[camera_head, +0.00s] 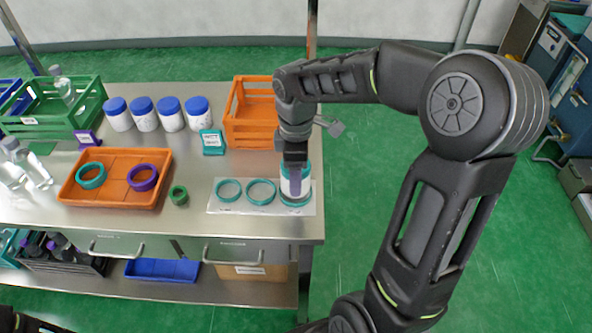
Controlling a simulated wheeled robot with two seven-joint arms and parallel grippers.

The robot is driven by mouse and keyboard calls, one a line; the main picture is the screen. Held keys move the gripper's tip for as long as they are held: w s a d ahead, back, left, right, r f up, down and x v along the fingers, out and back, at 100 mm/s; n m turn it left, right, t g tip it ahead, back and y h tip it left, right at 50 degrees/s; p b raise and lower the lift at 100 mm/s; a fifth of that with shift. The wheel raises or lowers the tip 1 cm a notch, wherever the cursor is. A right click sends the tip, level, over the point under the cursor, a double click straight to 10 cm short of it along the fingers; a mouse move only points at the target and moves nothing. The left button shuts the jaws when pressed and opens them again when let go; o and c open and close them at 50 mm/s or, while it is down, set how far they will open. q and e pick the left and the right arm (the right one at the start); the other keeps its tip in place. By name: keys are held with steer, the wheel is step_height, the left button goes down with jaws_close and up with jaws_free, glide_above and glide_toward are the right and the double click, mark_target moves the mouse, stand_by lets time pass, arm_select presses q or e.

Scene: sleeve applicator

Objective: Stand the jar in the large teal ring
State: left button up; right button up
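A white jar (305,184) with a teal band near its top is upright at the right end of a white board (240,208). Its base is at the rightmost teal ring (296,203), whose rim shows around the bottom. I cannot tell whether it rests fully on the board. Two other teal rings, a left one (229,190) and a middle one (261,192), lie empty on the board. My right gripper (295,180) points down over the jar, with one finger in front of it. The other finger is hidden, so its grip is unclear. My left gripper is out of view.
An orange tray (115,200) holds a teal ring and a purple ring. A green ring (179,195) lies beside it. Several blue-lidded jars (171,114), an orange crate (247,127) and a green crate (50,122) stand behind. The table's right edge is close to the board.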

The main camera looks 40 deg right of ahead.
steer(key=shift+f+b, duration=0.85)
steer(key=shift+f, duration=0.45)
steer(key=o, duration=2)
steer(key=shift+c, duration=0.2)
